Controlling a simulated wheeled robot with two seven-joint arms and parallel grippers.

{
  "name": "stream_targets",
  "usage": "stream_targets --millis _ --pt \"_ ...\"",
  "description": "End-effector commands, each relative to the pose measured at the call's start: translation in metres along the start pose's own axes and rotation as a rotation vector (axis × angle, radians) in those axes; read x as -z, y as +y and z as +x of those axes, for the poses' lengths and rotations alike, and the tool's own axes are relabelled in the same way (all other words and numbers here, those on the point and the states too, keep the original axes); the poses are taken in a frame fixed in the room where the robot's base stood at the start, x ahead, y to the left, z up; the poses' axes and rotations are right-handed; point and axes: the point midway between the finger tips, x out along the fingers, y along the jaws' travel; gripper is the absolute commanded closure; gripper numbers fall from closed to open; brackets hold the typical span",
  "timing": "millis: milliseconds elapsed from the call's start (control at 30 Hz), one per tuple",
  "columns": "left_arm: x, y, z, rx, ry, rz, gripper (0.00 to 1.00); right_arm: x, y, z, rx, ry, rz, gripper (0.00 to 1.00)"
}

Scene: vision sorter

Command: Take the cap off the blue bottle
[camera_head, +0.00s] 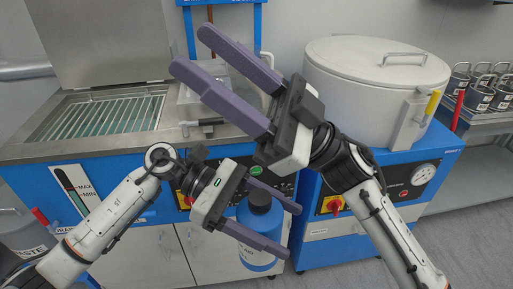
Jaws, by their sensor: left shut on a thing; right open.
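The front finger hides part of the body. My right gripper (190,50) is open and empty, higher up and left of the bottle, its fingers pointing to the upper left. It is apart from the cap.
A sink-like bath (100,120) with a raised lid stands at the left. A large round lidded vessel (370,75) sits on a blue cabinet (430,175) at the right. Several metal canisters (480,95) stand on a shelf at the far right. Grey floor shows at lower right.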

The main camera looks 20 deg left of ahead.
Motion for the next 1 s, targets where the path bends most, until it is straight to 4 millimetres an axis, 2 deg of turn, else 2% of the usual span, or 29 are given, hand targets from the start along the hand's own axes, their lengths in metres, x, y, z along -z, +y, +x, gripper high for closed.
stream_targets --millis 33,100,200,300,400,533,600,700,833,1000 --pt "-0.003 0.001 -0.001 -0.002 -0.005 0.004 0.97 -0.004 -0.019 0.018 0.117 -0.041 0.008 0.53" --pt "-0.003 0.001 -0.001 -0.002 -0.005 0.004 0.97 -0.015 -0.048 0.034 0.277 -0.122 0.031 0.53" --pt "-0.003 0.001 -0.001 -0.002 -0.005 0.004 0.97 -0.037 -0.088 0.042 0.503 -0.289 0.071 0.53" --pt "-0.003 0.001 -0.001 -0.002 -0.005 0.004 0.97 -0.063 -0.116 0.034 0.691 -0.510 0.107 0.53" --pt "-0.003 0.001 -0.001 -0.002 -0.005 0.004 0.97 -0.087 -0.130 0.013 0.834 -0.777 0.133 0.53" --pt "-0.003 0.001 -0.001 -0.002 -0.005 0.004 0.97 -0.107 -0.121 -0.029 0.925 -1.188 0.150 0.53" --pt "-0.003 0.001 -0.001 -0.002 -0.005 0.004 0.97 -0.111 -0.105 -0.055 0.918 -1.433 0.146 0.53" --pt "-0.003 0.001 -0.001 -0.002 -0.005 0.004 0.97 -0.105 -0.075 -0.087 0.847 -1.752 0.127 0.53" --pt "-0.003 0.001 -0.001 -0.002 -0.005 0.004 0.97 -0.086 -0.042 -0.110 0.718 -2.021 0.094 0.53" --pt "-0.003 0.001 -0.001 -0.002 -0.005 0.004 0.97 -0.069 -0.020 -0.120 0.606 -2.170 0.060 0.53"
